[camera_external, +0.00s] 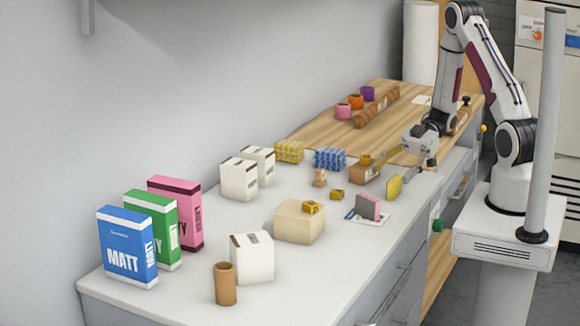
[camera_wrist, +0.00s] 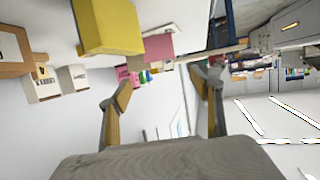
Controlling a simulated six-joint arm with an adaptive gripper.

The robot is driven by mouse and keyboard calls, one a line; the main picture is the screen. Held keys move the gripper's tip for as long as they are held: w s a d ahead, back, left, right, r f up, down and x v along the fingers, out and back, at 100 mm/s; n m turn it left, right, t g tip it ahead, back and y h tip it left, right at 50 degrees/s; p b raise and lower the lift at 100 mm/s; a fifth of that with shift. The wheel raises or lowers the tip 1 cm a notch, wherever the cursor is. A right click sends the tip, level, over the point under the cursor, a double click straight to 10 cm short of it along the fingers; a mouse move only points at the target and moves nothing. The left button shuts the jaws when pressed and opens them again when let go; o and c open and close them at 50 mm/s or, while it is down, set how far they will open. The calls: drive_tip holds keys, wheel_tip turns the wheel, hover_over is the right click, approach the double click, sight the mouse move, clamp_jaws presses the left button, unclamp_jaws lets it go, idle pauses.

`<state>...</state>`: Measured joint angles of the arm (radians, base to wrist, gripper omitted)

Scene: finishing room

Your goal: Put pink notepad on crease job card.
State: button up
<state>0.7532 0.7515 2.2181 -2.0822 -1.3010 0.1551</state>
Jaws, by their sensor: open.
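The pink notepad (camera_external: 367,206) stands on edge at the right front of the white worktop, with a grey side showing. It stands on or against a flat white card with blue marks (camera_external: 352,215); whether this is the crease job card I cannot read. Another white card (camera_external: 422,100) lies far back on the wooden board. In the wrist view the pink notepad (camera_wrist: 160,46) shows past the fingertips, beside a yellow block. My gripper (camera_wrist: 163,88) is open and empty, above the worktop's right edge and apart from the pink notepad.
A yellow pad (camera_external: 394,187) stands close behind the pink notepad, near my gripper. A cream block (camera_external: 299,222) with a small yellow item on top is to its left. White boxes, patterned blocks, and blue, green and pink cartons stand further left.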

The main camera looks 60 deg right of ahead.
drive_tip(key=shift+w, duration=0.15)
drive_tip(key=w+d+r+m+t+h, duration=0.1)
drive_tip(key=w+d+r+t+h, duration=0.1)
drive_tip(key=w+d+r+h, duration=0.3)
drive_tip(key=w+d+m+t+h, duration=0.1)
drive_tip(key=w+t+h, duration=0.15)
drive_tip(key=w, duration=0.45)
drive_tip(key=d+r+m+t+h, duration=0.1)
drive_tip(key=d+r+m+h, duration=0.25)
drive_tip(key=r, duration=0.35)
drive_tip(key=d+r+m+t+h, duration=0.1)
drive_tip(key=d+r+m+h, duration=0.1)
drive_tip(key=r+h, duration=0.3)
drive_tip(key=s+a+r+m+g+h, duration=0.1)
drive_tip(key=s+a+r+m+g, duration=0.1)
drive_tip(key=s+r+m, duration=0.55)
drive_tip(key=s+a+f+g+y, duration=0.1)
drive_tip(key=s+a, duration=0.5)
drive_tip(key=s, duration=0.3)
drive_tip(key=s+a+f+g+y, duration=0.2)
drive_tip(key=s+a, duration=0.4)
drive_tip(key=s, duration=0.3)
drive_tip(key=shift+a+f+y, duration=0.15)
drive_tip(key=shift+a+y, duration=0.05)
drive_tip(key=shift+y, duration=0.1)
drive_tip(key=shift+s, duration=0.1)
